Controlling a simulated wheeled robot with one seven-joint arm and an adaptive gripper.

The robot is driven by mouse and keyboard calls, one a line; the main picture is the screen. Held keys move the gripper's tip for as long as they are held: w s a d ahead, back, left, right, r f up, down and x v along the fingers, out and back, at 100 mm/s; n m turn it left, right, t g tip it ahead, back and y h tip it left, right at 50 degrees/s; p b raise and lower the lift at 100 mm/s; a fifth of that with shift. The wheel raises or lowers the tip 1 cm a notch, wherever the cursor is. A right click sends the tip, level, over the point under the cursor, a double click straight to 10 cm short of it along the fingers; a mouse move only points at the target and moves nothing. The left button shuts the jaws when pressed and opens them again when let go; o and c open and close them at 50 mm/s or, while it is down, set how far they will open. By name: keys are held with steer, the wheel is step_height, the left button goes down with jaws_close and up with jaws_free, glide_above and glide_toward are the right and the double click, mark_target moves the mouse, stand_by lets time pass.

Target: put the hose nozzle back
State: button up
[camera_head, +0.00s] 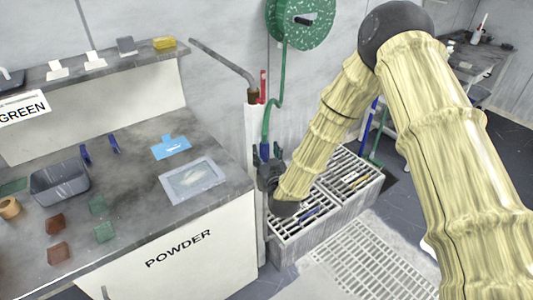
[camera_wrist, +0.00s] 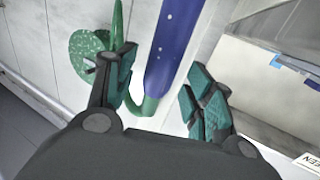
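The hose nozzle shows as a long blue body (camera_wrist: 172,45) in the wrist view, with the green hose (camera_wrist: 147,104) joined at its lower end. It lies between the two fingers of my gripper (camera_wrist: 160,88), which stand apart with gaps visible on both sides. In the head view, my gripper (camera_head: 267,170) is beside a white post (camera_head: 254,135) at the bench's right end, and a small blue part (camera_head: 264,151) shows there. The green hose (camera_head: 268,115) runs up from it to the green reel (camera_head: 300,20) on the wall. The nozzle is mostly hidden by my gripper there.
The POWDER bench (camera_head: 195,250) stands close left, with a grey bin (camera_head: 60,182) and a blue card on it. A grated trough (camera_head: 345,180) lies right of the post. Another blue tube (camera_head: 368,123) stands behind the trough. A metal pipe (camera_head: 222,62) overhangs the post.

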steer(key=shift+r, duration=0.1)
steer(key=b+v, duration=0.2)
steer(key=v, duration=1)
steer(key=shift+b, duration=0.35)
steer(key=shift+d, duration=0.1)
steer(key=s+d+f+g+h, duration=0.1)
steer(key=s+d+f+g, duration=0.5)
steer(key=f, duration=0.5)
steer(key=s+d+f+g+h, duration=0.1)
steer(key=s+d+f+g, duration=0.15)
steer(key=s+f, duration=0.7)
steer(key=s+d+f+m+g+h, duration=0.1)
steer(key=s+d+f+g, duration=0.3)
steer(key=s, duration=0.7)
steer(key=s+d+f+m+g+h, duration=0.1)
steer(key=s+d+f+g, duration=0.4)
steer(key=s, duration=0.7)
steer(key=d+f+m, duration=0.1)
steer(key=d+f, duration=0.1)
steer(key=d, duration=0.1)
steer(key=shift+s+d+f, duration=0.15)
steer(key=shift+f, duration=0.2)
